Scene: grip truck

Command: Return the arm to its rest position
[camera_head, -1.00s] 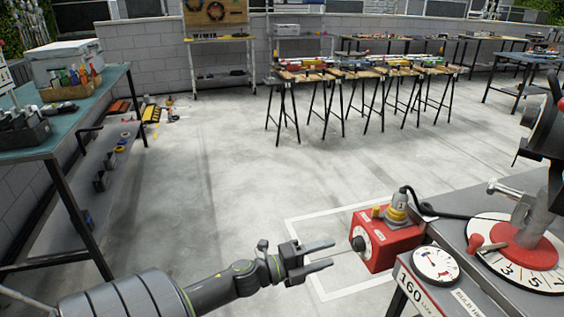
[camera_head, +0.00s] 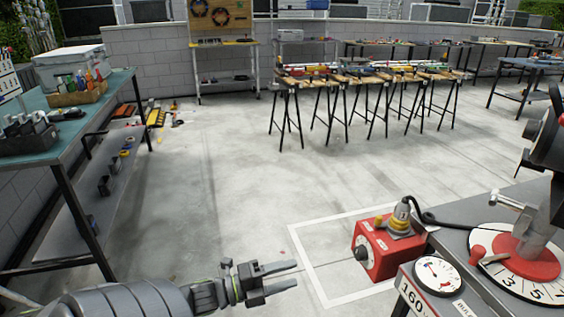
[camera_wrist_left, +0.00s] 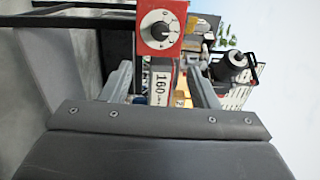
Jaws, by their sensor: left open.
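My left gripper (camera_head: 282,279) is at the lower middle of the head view, its arm coming in from the lower left. Its two fingers are apart with nothing between them. To its right, clear of the fingertips, is a red box with a dark knob (camera_head: 375,252) at the edge of a grey machine table. In the left wrist view the red box's knob face (camera_wrist_left: 160,30) is ahead of the fingers, with a gap between. My right gripper is not in either view.
The grey machine (camera_head: 440,240) with round dials stands at the right. A teal-topped workbench (camera_head: 95,98) with tools stands at the left. A row of trestle stands (camera_head: 360,85) is at the back. The concrete floor (camera_head: 220,190) between them is clear.

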